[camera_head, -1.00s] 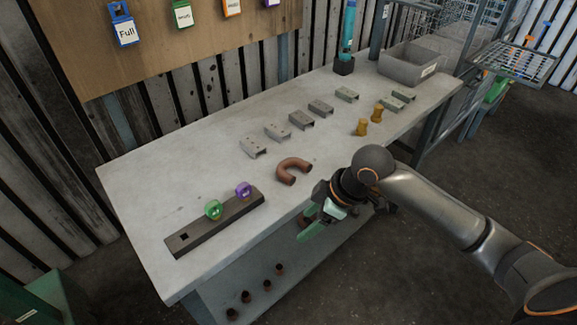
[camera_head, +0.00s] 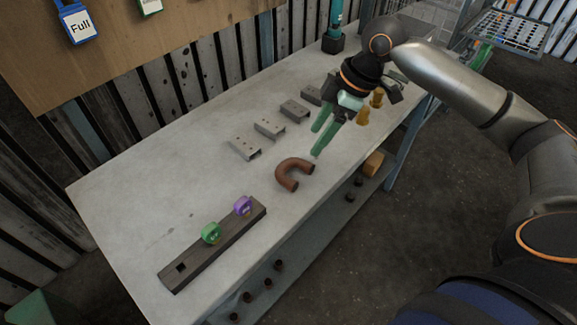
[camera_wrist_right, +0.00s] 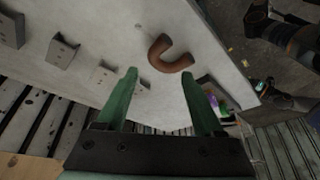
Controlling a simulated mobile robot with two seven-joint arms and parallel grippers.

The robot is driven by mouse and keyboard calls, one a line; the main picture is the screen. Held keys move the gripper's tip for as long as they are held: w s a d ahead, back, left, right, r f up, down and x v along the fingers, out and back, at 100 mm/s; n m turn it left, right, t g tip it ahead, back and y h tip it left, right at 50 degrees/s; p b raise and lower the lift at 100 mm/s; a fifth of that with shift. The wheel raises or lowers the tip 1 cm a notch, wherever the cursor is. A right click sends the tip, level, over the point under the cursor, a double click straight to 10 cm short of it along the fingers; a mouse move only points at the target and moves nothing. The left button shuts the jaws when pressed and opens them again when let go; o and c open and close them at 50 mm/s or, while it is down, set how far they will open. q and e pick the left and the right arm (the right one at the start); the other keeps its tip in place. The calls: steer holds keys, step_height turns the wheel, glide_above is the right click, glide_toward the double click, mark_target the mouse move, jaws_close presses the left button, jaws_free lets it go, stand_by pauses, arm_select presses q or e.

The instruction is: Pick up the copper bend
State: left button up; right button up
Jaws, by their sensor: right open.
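The copper bend (camera_head: 289,172) is a brown U-shaped pipe lying flat on the light workbench (camera_head: 130,215), near its front edge. My right gripper (camera_head: 318,143) is above the bench, just behind and to the right of the bend in the head view. Its two green fingers are apart with nothing between them. In the right wrist view, the copper bend (camera_wrist_right: 166,57) lies beyond the fingertips of the open right gripper (camera_wrist_right: 158,82), apart from them. My left gripper does not show.
Several grey metal brackets (camera_head: 245,148) stand in a row behind the bend. A dark bar (camera_head: 200,258) with a green tag (camera_head: 211,233) and a purple tag (camera_head: 243,205) lies to the front left. Yellow-brown pieces (camera_head: 363,116) stand right of my gripper. The bench's left part is clear.

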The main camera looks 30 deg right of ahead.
mark_target(300, 161)
steer(key=x, duration=0.3)
steer(key=shift+s, duration=0.15)
steer(key=shift+w+d+x, duration=0.1)
steer(key=shift+w+x, duration=0.05)
steer(key=shift+x, duration=1.4)
steer(key=shift+w+d+x, duration=0.15)
steer(key=shift+x, duration=1.35)
steer(key=shift+c, duration=0.2)
jaws_close()
